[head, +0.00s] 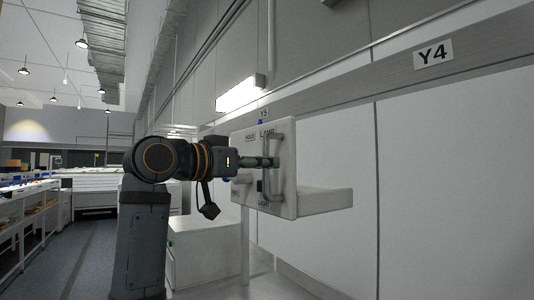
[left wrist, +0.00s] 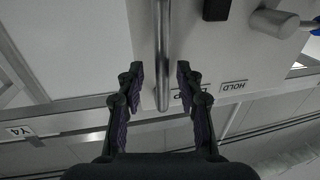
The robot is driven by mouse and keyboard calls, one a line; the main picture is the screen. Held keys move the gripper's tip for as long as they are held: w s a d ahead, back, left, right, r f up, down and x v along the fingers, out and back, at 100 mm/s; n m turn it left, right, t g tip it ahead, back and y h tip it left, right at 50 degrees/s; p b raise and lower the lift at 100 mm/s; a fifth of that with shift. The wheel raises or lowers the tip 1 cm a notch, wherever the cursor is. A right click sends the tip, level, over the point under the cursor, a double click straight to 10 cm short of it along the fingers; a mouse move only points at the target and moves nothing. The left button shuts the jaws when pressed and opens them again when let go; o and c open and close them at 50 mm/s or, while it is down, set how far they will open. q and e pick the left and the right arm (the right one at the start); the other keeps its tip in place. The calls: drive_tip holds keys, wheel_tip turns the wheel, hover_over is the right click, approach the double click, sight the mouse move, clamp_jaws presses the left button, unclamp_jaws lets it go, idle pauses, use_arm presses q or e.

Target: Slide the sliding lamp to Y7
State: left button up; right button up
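The sliding lamp is a pale box (head: 243,150) with a "LAMP" label, a "HOLD" label, a long bar handle (head: 278,180) and a shelf-like lower part, beside the wall rail. My left gripper (head: 272,162) reaches it from the left, at the handle. In the left wrist view my left gripper (left wrist: 158,72) is open, its dark fingers on either side of the metal handle bar (left wrist: 163,45), with gaps both sides. The lamp's panel (left wrist: 215,60) fills the upper part there. My right gripper is not in view. No Y7 sign is seen.
A grey wall rail (head: 375,75) carries a "Y4" sign (head: 433,53) at right and a small sign, seemingly "Y5" (head: 264,113), above the lamp. A lit light bar (head: 240,95) sits on the wall behind. A white cabinet (head: 205,250) stands below; the aisle floor (head: 85,265) at left is clear.

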sight(281, 167)
use_arm(q)
drive_tip(key=shift+x, duration=1.1)
drive_tip(key=shift+a, duration=0.1)
clamp_jaws()
